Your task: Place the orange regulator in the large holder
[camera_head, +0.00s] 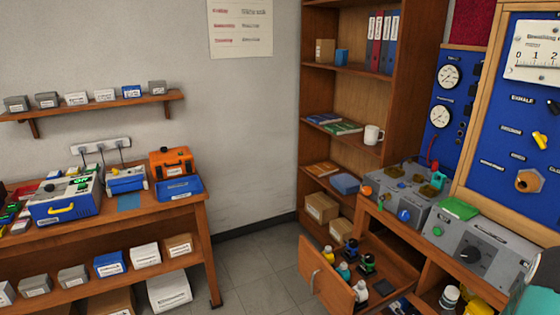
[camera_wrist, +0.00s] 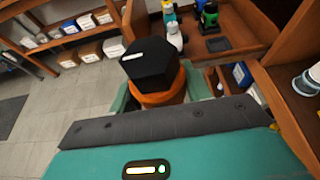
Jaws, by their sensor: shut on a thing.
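The orange regulator (camera_wrist: 160,97) has a black six-sided top (camera_wrist: 150,64) and shows in the wrist view. My gripper (camera_wrist: 162,92) is shut on its orange body, with a teal finger at either side. The regulator's lower part is hidden by my gripper. It is held in the air, with the open drawer (camera_wrist: 255,28) beyond it. In the head view the wooden drawer (camera_head: 322,277) stands open at the bench on the right. I cannot tell which thing is the large holder. A dark square plate (camera_head: 383,288) lies in the drawer.
The drawer holds several bottles and black-and-green items (camera_head: 367,263). Grey equipment boxes (camera_head: 480,250) stand on the bench above it. A white bottle (camera_head: 448,297) stands below. A bookcase (camera_head: 352,97) is behind. Floor (camera_head: 255,275) is clear left of the drawer.

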